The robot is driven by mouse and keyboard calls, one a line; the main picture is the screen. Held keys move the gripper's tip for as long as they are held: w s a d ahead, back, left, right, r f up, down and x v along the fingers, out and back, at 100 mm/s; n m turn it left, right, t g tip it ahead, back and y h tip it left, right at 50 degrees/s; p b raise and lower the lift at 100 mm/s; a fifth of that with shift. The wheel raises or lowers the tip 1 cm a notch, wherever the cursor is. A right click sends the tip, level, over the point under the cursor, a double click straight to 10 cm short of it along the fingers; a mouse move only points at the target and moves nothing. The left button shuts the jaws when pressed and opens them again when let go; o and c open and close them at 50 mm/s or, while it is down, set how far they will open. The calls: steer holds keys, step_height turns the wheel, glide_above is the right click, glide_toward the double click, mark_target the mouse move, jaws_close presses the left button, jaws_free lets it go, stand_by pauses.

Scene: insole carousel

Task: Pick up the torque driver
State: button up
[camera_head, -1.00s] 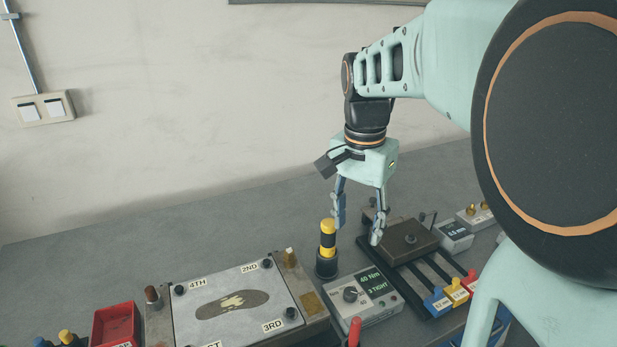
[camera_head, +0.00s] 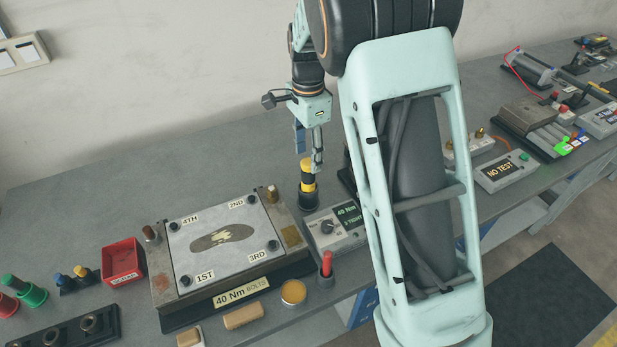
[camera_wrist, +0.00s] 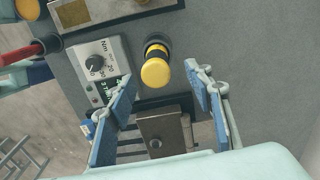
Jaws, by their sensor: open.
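The torque driver appears to be the yellow-and-black upright tool (camera_head: 307,184) standing in a dark round holder (camera_head: 308,199), beside the 40 Nm torque box (camera_head: 336,227). My gripper (camera_head: 309,164) points down, open, with its fingers at about the height of the driver's top in the head view. In the wrist view the driver's yellow round end (camera_wrist: 156,72) lies between and slightly beyond the open fingers (camera_wrist: 160,78), with nothing held. I cannot tell whether a finger touches it.
A metal plate fixture (camera_head: 222,240) marked 1ST to 4TH stands left of the driver. A red-handled tool (camera_head: 326,264) stands in front of the torque box. In the wrist view a brown block (camera_wrist: 163,133) lies below the driver. Bare bench (camera_head: 130,180) spreads behind the fixture.

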steer(key=f, duration=0.3)
steer(key=f+p, duration=0.1)
steer(key=f, duration=0.1)
steer(key=shift+s+f, duration=0.15)
steer(key=shift+s, duration=0.1)
steer(key=c, duration=1.2)
jaws_close()
step_height(320, 180, up, 10)
steer(key=shift+r+b, duration=0.1)
steer(key=shift+b, duration=0.4)
